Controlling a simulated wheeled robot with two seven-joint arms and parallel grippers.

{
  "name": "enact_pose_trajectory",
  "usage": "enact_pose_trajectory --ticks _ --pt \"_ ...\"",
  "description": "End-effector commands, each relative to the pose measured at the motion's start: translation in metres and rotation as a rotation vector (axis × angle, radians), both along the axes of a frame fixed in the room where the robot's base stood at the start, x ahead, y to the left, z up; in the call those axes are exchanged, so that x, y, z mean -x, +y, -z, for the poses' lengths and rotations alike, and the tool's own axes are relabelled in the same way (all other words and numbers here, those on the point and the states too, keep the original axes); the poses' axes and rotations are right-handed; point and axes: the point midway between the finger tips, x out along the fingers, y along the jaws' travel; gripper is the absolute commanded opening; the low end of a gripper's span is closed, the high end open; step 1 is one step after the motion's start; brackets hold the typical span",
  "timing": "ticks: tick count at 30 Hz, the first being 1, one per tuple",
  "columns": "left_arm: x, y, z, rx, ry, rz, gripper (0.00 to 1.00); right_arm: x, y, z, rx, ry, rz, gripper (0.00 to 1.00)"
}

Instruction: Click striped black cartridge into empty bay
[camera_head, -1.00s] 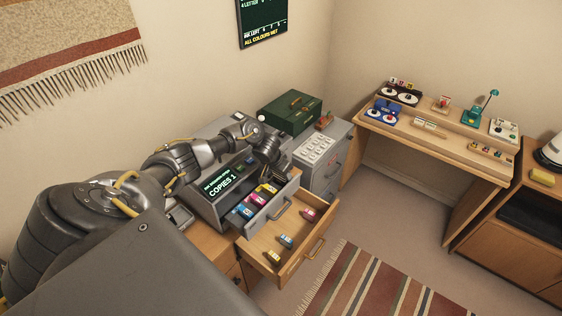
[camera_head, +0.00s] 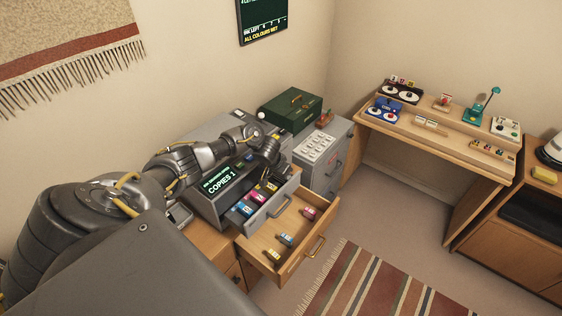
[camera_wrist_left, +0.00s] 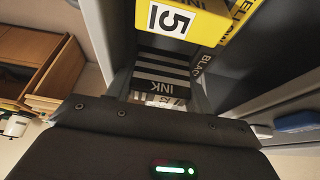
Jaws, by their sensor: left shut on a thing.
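My left gripper (camera_head: 269,171) is over the far end of the printer's open cartridge tray (camera_head: 281,207). It is shut on the striped black cartridge (camera_wrist_left: 160,72), which shows grey stripes and the word INK in the left wrist view. The cartridge is close beside a yellow cartridge (camera_wrist_left: 192,18) marked 5 and a BLACK bay label (camera_wrist_left: 203,66). Whether it is seated in the bay is hidden. In the head view, blue (camera_head: 244,209) and magenta (camera_head: 257,197) cartridges sit nearer in the tray. My right gripper is not in view.
Below the tray, an open wooden drawer (camera_head: 262,243) holds a few loose cartridges. The printer (camera_head: 205,205) has a lit COPIES 1 screen. A green box (camera_head: 290,108) and a grey cabinet (camera_head: 323,150) stand behind. The floor right of the drawer is clear.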

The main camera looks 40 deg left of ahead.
Motion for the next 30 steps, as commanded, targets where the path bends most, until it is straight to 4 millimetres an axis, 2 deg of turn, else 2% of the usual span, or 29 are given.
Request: enact_pose_trajectory --ticks 8,9,13,17,18,20,30 --pt "0.000 0.000 0.001 0.000 0.000 0.000 0.30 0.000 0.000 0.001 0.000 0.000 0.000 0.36" --pt "0.000 0.000 0.002 0.000 0.000 0.000 0.55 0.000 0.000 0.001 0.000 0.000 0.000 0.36" --pt "0.000 0.000 0.002 0.000 0.000 0.000 0.71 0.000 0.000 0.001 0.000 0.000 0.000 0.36" --pt "0.001 0.000 -0.001 0.000 0.000 0.000 0.73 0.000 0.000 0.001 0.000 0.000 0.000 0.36" --pt "0.002 0.000 -0.004 0.000 -0.001 0.000 0.78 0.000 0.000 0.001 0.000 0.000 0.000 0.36" --pt "0.005 -0.001 -0.011 0.002 -0.002 0.003 0.78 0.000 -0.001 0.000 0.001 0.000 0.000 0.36" --pt "0.029 -0.002 -0.073 0.001 -0.005 0.005 0.78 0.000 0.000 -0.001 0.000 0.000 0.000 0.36"
